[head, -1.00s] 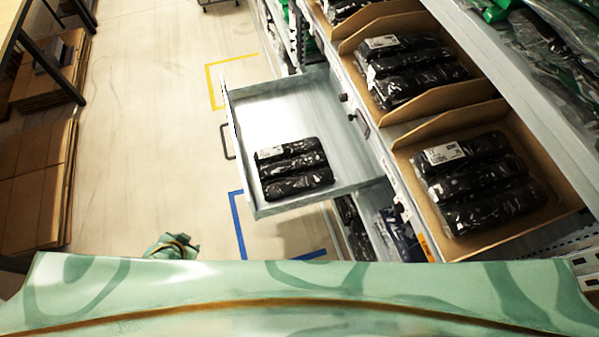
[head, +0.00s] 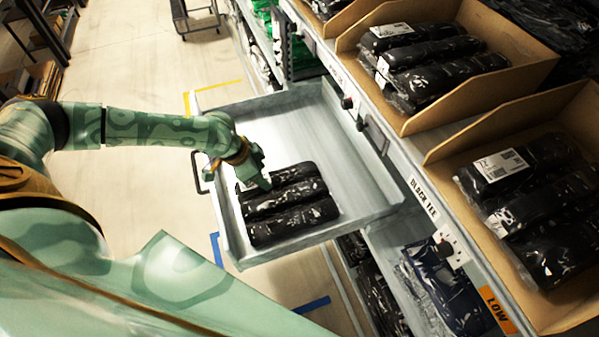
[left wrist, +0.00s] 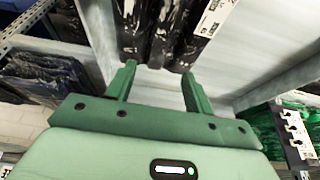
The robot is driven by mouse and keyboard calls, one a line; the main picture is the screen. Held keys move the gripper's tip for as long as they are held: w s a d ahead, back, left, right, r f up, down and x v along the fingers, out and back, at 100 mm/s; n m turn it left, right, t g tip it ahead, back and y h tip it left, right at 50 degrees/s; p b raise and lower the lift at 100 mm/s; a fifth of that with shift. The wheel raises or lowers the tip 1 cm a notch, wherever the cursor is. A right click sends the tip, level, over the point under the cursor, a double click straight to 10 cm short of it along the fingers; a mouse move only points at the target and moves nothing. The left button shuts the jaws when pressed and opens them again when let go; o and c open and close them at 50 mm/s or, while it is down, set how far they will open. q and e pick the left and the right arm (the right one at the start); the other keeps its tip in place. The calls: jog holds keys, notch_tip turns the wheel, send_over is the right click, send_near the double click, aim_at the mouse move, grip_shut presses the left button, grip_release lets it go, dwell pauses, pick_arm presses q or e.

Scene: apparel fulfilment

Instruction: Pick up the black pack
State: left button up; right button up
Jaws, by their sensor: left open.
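Black packs in clear wrap lie side by side in an open grey drawer (head: 350,190); the black pack (head: 290,205) group fills the drawer's near left part. My left gripper (head: 262,178) is over the far left edge of these packs, its jaws open and empty. In the left wrist view, the open fingers (left wrist: 157,85) point toward the lower ends of the black packs (left wrist: 160,30), with the pale drawer floor between and beyond them. Whether the fingers touch a pack cannot be told. My right gripper is not in view.
Cardboard bins with more black packs (head: 430,65) stand on the shelf to the right, above the drawer. A dark blue pack (head: 445,290) lies on a lower shelf. The drawer's right part is bare. Open floor lies left of the drawer.

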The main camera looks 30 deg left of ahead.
pick_arm(q)
jog(key=b, duration=0.5)
send_over(284, 196)
jog(key=s, duration=0.2)
jog(key=f, duration=0.7)
jog(key=a+f, duration=0.1)
jog(key=f, duration=0.2)
jog(key=shift+w+f, duration=0.15)
jog(key=shift+f, duration=0.1)
jog(key=b+x, duration=0.1)
jog(key=x, duration=0.1)
jog(key=b+x, duration=0.1)
jog(key=x, duration=0.2)
jog(key=shift+a+f+b, duration=0.2)
jog(key=shift+b, duration=0.15)
jog(key=shift+f, duration=0.1)
jog(key=shift+r, duration=0.2)
jog(key=shift+c, duration=0.3)
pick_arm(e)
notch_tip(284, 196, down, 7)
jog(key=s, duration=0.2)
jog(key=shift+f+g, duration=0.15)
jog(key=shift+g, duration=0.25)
pick_arm(q)
jog(key=c, duration=0.8)
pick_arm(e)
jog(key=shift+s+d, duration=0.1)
